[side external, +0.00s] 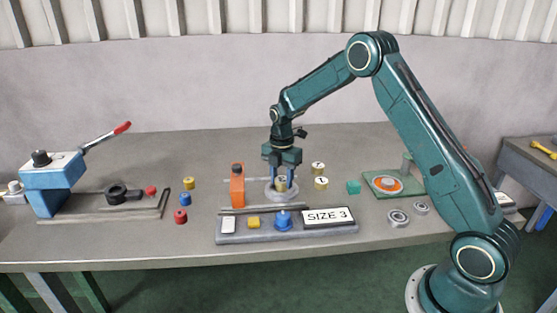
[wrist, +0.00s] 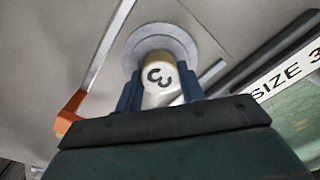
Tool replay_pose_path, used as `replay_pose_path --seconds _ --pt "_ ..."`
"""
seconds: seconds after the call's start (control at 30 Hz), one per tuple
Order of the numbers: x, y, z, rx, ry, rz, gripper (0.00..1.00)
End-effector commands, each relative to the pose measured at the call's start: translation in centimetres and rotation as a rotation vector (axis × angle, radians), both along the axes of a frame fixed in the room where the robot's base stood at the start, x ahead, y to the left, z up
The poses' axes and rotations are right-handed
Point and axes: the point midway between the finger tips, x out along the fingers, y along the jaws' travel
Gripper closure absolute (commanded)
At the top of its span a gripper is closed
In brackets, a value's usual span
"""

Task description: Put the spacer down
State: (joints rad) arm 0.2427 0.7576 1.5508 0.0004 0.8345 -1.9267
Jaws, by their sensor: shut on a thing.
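The spacer (wrist: 160,80) is a short cylinder with a pale top marked "3" and a yellowish edge. It also shows as a small brass-coloured piece in the side external view (side external: 281,184). My gripper (side external: 281,181) points down, with its blue fingers on both sides of the spacer, and it is shut on it. A round grey base (wrist: 161,40) lies under or just beyond the spacer; it also shows in the side view (side external: 284,194). I cannot tell whether the spacer touches this base.
An orange upright (side external: 237,185) stands close left of my gripper. In front is a grey tray (side external: 270,238) with a "SIZE 3" sign (side external: 328,216). Two numbered spacers (side external: 320,183) stand to the right. A blue press (side external: 50,182) is far left. Bearings (side external: 398,217) lie right.

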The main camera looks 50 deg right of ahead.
Motion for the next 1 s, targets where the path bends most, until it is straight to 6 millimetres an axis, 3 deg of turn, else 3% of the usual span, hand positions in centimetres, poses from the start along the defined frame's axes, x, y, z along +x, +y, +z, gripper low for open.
replay_pose_path --seconds 0.3,0.33,0.4,0.43,0.77,1.0 --pt "0.0 0.0 -0.2 0.000 -0.001 0.000 0.95" --pt "0.0 0.0 -0.3 0.000 0.000 0.000 0.55" --pt "0.0 0.0 -0.3 0.000 0.000 0.000 0.42" --pt "0.0 0.0 -0.3 0.000 0.000 0.000 0.40" --pt "0.0 0.0 -0.2 0.000 0.000 0.000 0.40" --pt "0.1 0.0 1.2 -0.001 -0.003 0.000 0.40"
